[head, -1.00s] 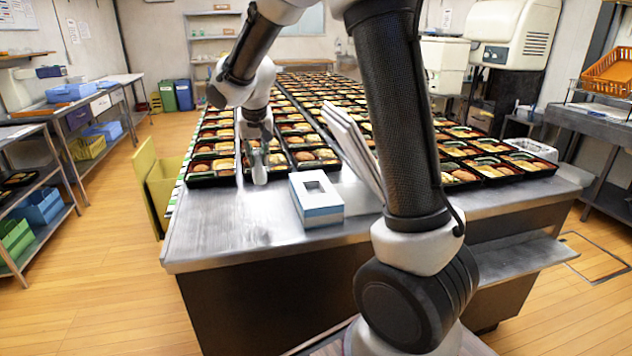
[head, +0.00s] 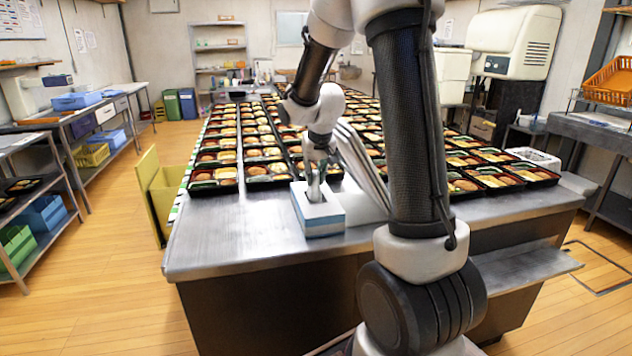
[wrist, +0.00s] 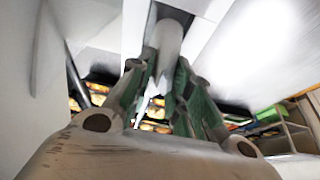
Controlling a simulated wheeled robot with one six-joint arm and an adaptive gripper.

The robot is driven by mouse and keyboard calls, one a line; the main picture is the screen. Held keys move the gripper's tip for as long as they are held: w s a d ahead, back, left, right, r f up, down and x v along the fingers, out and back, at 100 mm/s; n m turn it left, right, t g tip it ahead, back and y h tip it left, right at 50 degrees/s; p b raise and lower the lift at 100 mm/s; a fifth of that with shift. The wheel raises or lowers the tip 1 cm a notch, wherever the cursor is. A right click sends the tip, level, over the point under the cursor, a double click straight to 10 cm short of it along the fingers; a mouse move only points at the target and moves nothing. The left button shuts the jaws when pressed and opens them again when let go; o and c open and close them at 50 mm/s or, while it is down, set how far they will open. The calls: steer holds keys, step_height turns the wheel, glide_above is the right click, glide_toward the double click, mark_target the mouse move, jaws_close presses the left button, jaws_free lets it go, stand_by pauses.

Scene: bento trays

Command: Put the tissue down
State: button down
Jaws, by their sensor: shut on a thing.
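My gripper (head: 316,184) is over the white and blue tissue box (head: 322,228), with its fingertips at the opening in the box's top. In the wrist view my gripper (wrist: 165,72) has its green-lined fingers closed together on a pale, narrow thing, which looks like the tissue (wrist: 168,45). In the head view the tissue cannot be made out apart from the fingers. Whether the tissue touches the box is unclear. The box stands upright on the bare front part of the steel table (head: 240,235).
Rows of filled bento trays (head: 267,170) cover the table behind the box. Upright white panels (head: 362,165) stand close to the right of the gripper. The table's front left is clear. A yellow open bin (head: 160,190) stands beside the table's left edge.

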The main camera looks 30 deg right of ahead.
steer(key=shift+f, duration=0.9)
steer(key=shift+d+f, duration=0.15)
steer(key=shift+f, duration=0.2)
steer(key=shift+f, duration=0.1)
steer(key=c, duration=1.3)
jaws_free()
steer(key=shift+s+r, duration=0.1)
steer(key=shift+r, duration=0.25)
steer(key=s+a, duration=0.3)
steer(key=s, duration=0.9)
steer(key=s+a+r+n, duration=0.1)
steer(key=s+a+r, duration=0.1)
steer(key=s+r, duration=0.5)
steer(key=s+a+r+n+y, duration=0.1)
steer(key=s+a+r+n, duration=0.1)
steer(key=s+r, duration=0.5)
steer(key=s, duration=0.4)
steer(key=shift+s+a, duration=0.15)
steer(key=shift+a, duration=0.05)
